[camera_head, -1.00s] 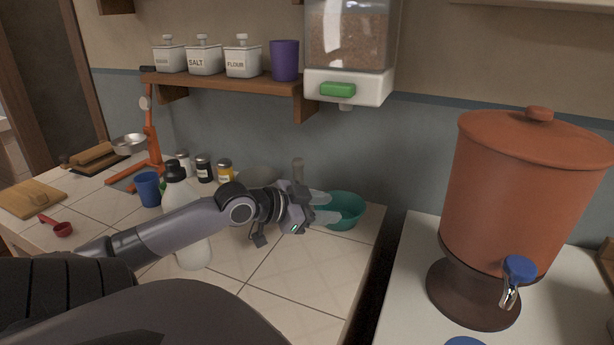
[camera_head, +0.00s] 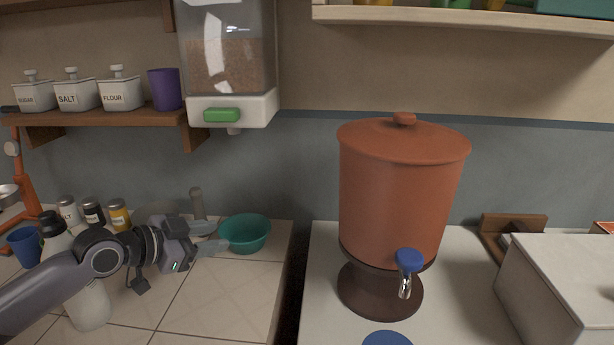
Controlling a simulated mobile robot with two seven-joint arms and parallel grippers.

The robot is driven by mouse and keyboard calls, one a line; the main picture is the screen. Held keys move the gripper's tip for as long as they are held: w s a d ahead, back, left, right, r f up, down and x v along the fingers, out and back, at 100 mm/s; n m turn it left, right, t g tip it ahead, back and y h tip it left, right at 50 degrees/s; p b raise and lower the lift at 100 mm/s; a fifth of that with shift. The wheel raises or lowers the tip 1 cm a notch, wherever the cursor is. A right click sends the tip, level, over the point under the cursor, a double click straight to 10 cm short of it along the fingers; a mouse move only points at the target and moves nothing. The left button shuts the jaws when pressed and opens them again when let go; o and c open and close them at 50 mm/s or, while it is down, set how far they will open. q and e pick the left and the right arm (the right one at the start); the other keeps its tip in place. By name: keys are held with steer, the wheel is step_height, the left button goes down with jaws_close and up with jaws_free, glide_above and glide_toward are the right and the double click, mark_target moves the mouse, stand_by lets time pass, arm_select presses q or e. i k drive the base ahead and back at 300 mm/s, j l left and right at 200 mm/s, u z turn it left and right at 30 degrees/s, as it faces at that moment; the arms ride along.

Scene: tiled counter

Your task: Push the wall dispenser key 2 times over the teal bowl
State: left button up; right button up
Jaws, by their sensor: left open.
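The wall dispenser (camera_head: 229,60) hangs on the wall, with a clear hopper of brown grains and a white base. Its green key (camera_head: 221,115) is on the front of the base, above a short spout. The teal bowl (camera_head: 245,232) stands upright on the tiled counter below and slightly right of the spout; I see no grains in it. My left gripper (camera_head: 214,238) is open at the bowl's left side, its fingers pointing at the rim; I cannot tell whether they touch it. My right gripper is not in view.
A wooden shelf (camera_head: 100,117) with canisters and a purple cup (camera_head: 166,89) is left of the dispenser. A white bottle (camera_head: 88,300) and spice jars stand left on the counter. A terracotta water dispenser (camera_head: 398,195) stands right, across a gap between counters.

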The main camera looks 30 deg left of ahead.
mark_target(215, 114)
steer(key=k+l, duration=0.7)
steer(key=k, duration=0.15)
